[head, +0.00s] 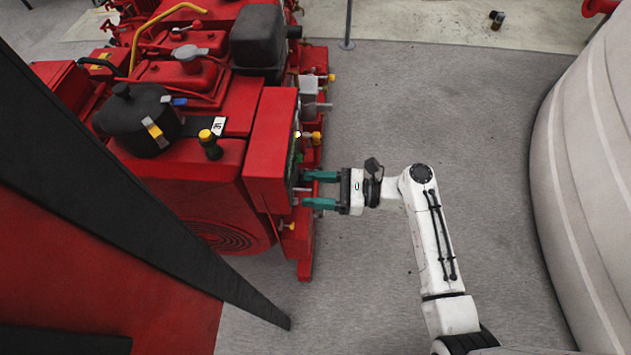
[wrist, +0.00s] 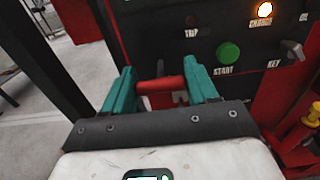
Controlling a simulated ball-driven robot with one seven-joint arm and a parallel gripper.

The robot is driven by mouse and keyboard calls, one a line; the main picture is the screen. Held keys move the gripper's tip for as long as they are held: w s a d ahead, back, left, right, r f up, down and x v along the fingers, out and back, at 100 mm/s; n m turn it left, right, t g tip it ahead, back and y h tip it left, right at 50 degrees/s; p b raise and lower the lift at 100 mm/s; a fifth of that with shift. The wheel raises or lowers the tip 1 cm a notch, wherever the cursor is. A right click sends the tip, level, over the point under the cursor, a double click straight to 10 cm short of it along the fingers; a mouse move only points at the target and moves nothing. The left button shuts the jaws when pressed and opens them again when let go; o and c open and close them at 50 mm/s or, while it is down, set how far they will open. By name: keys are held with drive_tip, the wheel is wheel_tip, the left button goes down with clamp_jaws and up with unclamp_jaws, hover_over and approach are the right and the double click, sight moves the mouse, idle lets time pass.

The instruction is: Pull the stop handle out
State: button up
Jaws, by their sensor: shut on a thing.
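The stop handle is a red bar (wrist: 160,86) lying crosswise between my teal fingertips in the wrist view. My gripper (wrist: 160,78) is shut on it, one finger at each end of the bar. In the head view my gripper (head: 308,189) reaches left to the side of the red control box (head: 270,150). The handle's stem is mostly hidden behind the bar in the wrist view, so how far it stands out from the panel is hard to tell.
The black panel carries a green START button (wrist: 228,53), a lit orange CHARGE lamp (wrist: 264,10) and a KEY switch (wrist: 293,50), right of my fingers. The red engine (head: 190,70) fills the left. A large pale rounded body (head: 590,160) stands right; grey floor (head: 430,110) between is clear.

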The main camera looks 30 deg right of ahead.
drive_tip(key=shift+s+d, duration=0.2)
drive_tip(key=shift+s, duration=0.05)
drive_tip(key=o, duration=1.4)
drive_tip(key=shift+o, duration=0.2)
drive_tip(key=shift+d, duration=0.1)
